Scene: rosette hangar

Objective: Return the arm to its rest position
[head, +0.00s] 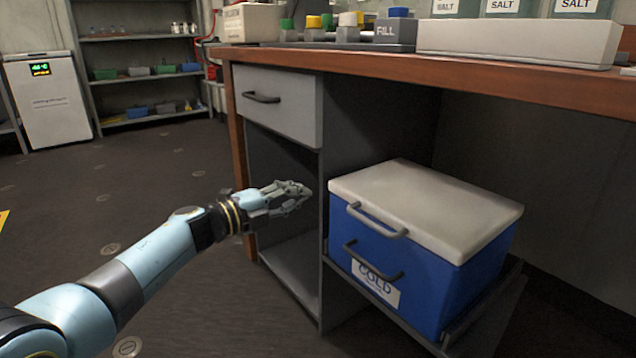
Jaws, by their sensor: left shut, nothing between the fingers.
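My left arm reaches in from the lower left of the head view, light blue with dark joints. Its gripper (294,194) is shut and empty. In the picture it lies in front of the desk's open compartment, left of the blue cold box (405,271). I cannot tell its exact distance from the desk. My right gripper is out of view.
The cold box has a closed pale lid (428,203) and sits on a low pulled-out shelf (487,305). Above is a wooden desk (440,75) with a grey drawer (277,101). A white freezer (48,100) and shelving (137,75) stand behind. The floor on the left is clear.

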